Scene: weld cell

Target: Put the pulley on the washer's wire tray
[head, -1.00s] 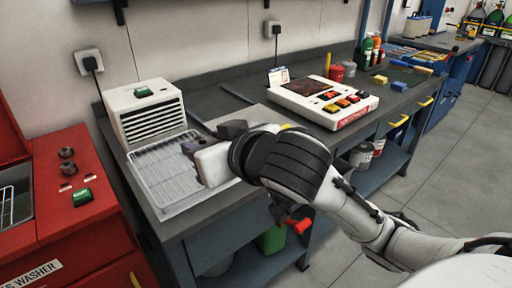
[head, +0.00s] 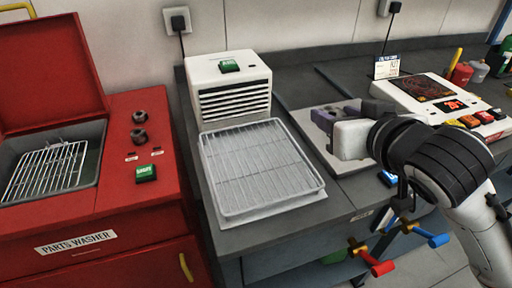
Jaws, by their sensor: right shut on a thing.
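The red parts washer (head: 110,224) stands at the left with its lid raised. Its wire tray (head: 48,172) lies in the open basin, and I see nothing on it. My right gripper (head: 326,116) is over a light grey plate on the bench, well to the right of the washer. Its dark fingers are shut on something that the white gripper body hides. I cannot make out the pulley there, and I see it nowhere else. My left gripper is not in view.
A white vented box (head: 230,88) and a white wire rack (head: 262,170) stand on the bench between washer and gripper. The rack is empty. The washer top carries two dark knobs (head: 139,127) and a green switch (head: 146,173). A control panel (head: 440,103) stands at the right.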

